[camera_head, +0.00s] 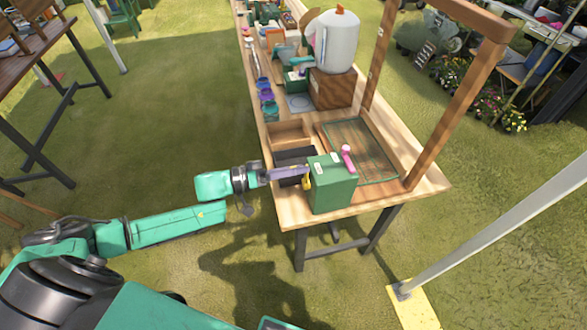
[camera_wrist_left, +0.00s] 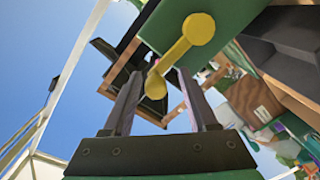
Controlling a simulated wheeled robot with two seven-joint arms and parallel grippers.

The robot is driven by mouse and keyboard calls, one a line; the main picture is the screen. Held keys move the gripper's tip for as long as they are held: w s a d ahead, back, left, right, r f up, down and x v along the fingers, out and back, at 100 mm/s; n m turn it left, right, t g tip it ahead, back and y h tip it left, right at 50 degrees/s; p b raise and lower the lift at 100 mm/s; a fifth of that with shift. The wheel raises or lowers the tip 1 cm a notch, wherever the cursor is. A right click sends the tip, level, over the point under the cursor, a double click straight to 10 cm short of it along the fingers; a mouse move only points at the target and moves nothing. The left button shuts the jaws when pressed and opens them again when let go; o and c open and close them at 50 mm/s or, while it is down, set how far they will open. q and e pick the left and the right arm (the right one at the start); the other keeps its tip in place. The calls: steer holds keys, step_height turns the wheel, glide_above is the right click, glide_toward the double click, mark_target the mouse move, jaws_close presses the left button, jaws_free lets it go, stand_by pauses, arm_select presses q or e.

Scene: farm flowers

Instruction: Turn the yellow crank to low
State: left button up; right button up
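The yellow crank (camera_head: 306,183) is on the near left face of a green box (camera_head: 334,190) at the front end of the wooden table. My left gripper (camera_head: 302,172) reaches in from the left, with its fingertips at the crank. In the left wrist view the yellow crank (camera_wrist_left: 179,54) slants from a round knob at upper right down to a lower end between the two dark fingers (camera_wrist_left: 158,80). The fingers are spread, with gaps visible beside that lower end. The crank's setting marks cannot be read. My right gripper is not in view.
A pink crank (camera_head: 347,156) stands on the box's far right side. A wooden tray (camera_head: 289,133) and a dark mesh panel (camera_head: 362,148) lie behind the box. A wooden post (camera_head: 452,105) rises at the right. Open grass lies left of the table.

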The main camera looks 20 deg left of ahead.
arm_select(q)
steer(key=v, duration=1.4)
steer(key=shift+s+a, duration=0.15)
steer(key=shift+a, duration=0.05)
